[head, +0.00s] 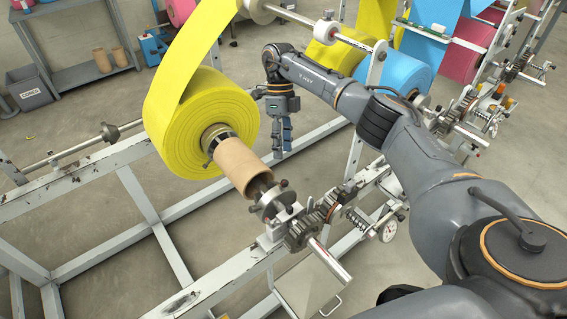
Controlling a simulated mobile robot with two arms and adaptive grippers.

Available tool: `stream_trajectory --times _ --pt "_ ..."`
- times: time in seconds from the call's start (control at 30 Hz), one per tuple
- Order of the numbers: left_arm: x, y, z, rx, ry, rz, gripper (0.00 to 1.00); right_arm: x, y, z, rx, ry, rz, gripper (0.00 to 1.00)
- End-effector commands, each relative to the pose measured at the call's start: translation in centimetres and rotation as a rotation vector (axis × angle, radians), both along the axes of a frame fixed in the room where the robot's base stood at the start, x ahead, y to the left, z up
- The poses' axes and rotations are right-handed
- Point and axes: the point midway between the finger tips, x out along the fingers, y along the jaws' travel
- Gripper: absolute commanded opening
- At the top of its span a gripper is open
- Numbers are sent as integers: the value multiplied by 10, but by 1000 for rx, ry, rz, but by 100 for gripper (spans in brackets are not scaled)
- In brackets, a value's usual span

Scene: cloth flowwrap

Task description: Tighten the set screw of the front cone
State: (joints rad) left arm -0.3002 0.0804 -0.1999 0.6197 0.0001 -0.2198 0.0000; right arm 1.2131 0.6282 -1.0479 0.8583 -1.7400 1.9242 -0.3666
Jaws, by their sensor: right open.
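The yellow roll (192,125) hangs on a shaft left of centre, its web running up to a roller above. A dark and metal cone-like piece (214,136) sits at the roll's core. A brown cardboard tube (242,165) is around the shaft in front of it. A metal collar with small knobs (274,202) is on the shaft nearer me. I cannot tell which small knob is the set screw. My right gripper (284,142) is open, pointing down, to the right of the roll and apart from it. My left gripper is not in view.
Gears (302,233) and a spring assembly (358,216) stand at the shaft's near end on the white frame (215,278). A blue roll (392,76) is behind my right arm. A grey shelf (85,72) stands at the back left.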

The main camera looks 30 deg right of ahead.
Motion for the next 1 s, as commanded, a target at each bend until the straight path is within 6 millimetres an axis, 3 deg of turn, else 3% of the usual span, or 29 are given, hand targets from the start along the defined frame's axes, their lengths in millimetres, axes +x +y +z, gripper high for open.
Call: stream_trajectory --times 0.2,0.67,0.77,1.0 --pt "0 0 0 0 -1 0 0 9 -4 23 0 1 0 43" --pt "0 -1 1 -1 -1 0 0 9 -5 26 -10 -1 -19 43" --pt "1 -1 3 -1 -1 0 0 8 -6 24 -46 -14 -95 43" --pt "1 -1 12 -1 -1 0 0 1 -5 20 -167 -71 -450 43"
